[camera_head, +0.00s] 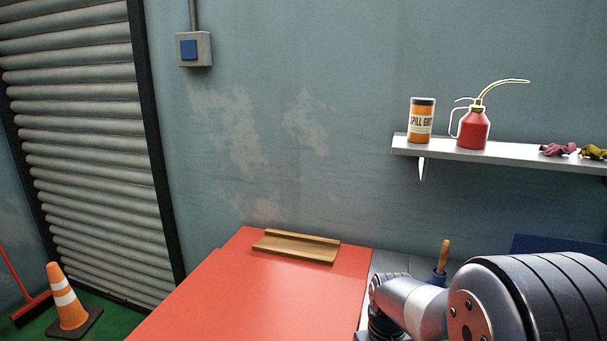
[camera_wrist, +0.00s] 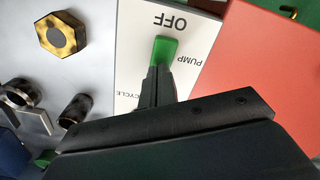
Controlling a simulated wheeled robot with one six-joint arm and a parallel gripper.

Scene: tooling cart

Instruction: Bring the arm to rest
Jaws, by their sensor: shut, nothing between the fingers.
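My gripper (camera_wrist: 155,88) shows in the wrist view, its two dark fingers together and empty. It is over a white panel (camera_wrist: 132,30) lettered OFF, PUMP and CYCLE. A green piece (camera_wrist: 163,52) on the panel lies just past the fingertips in the picture; I cannot tell whether they touch it. In the head view my arm fills the lower right, and my gripper is out of sight there.
A brass-and-black hex nut (camera_wrist: 62,34), a metal ring (camera_wrist: 18,96) and a dark cylinder (camera_wrist: 76,110) lie on the grey surface. A red top (camera_head: 265,295) carries a brown channel-shaped piece (camera_head: 296,247). A wall shelf (camera_head: 500,154) holds a can (camera_head: 421,122) and red oiler (camera_head: 473,130).

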